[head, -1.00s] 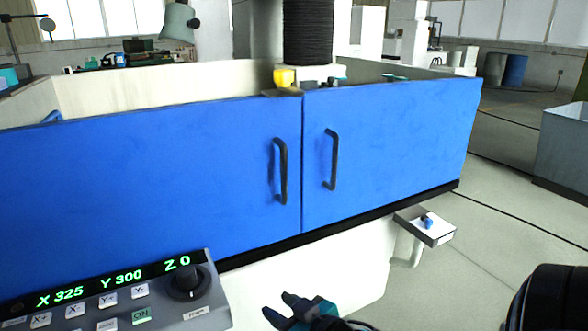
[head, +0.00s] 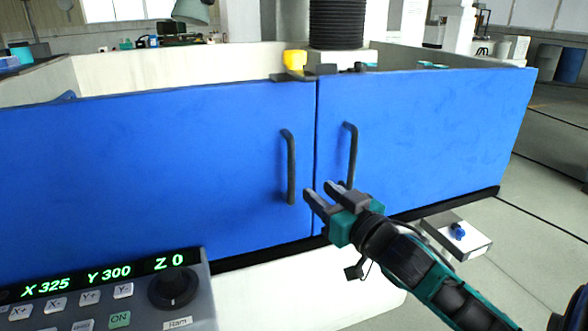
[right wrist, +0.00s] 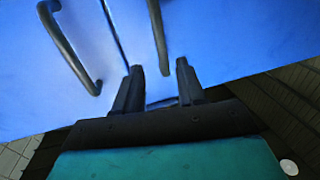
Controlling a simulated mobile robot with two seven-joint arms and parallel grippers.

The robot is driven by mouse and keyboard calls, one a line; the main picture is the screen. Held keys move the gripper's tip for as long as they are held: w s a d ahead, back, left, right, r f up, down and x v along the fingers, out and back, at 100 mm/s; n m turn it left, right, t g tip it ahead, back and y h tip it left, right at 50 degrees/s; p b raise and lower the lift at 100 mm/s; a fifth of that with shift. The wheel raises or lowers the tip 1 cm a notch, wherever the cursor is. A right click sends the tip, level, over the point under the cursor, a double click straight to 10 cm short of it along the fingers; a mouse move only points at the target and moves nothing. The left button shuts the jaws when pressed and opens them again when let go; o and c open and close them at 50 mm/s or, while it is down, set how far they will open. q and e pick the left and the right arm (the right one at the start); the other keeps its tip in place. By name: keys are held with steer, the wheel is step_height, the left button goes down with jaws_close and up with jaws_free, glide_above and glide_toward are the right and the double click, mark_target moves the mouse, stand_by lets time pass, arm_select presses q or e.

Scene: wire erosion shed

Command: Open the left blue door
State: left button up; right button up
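The left blue door (head: 170,160) is shut, and its edge meets the right blue door (head: 440,130) at a narrow seam. The left door's black bar handle (head: 291,168) stands upright near that seam; it also shows in the right wrist view (right wrist: 70,48). The right door's handle (head: 352,155) is just right of the seam. My right gripper (head: 324,194) is open and empty, low in front of the seam, between the handles' lower ends. In the right wrist view its two fingers (right wrist: 157,82) stand apart and touch neither handle. My left gripper is not in view.
A control panel (head: 110,300) with a knob and green readout stands at the lower left, in front of the left door. A small tray (head: 474,246) with a blue item juts out below the right door. A yellow block (head: 295,60) sits above the seam.

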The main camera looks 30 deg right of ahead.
mark_target(293, 172)
steer(key=w, duration=1.1)
steer(key=shift+w+d, duration=0.2)
steer(key=shift+w, duration=0.2)
steer(key=shift+c, duration=0.3)
jaws_close()
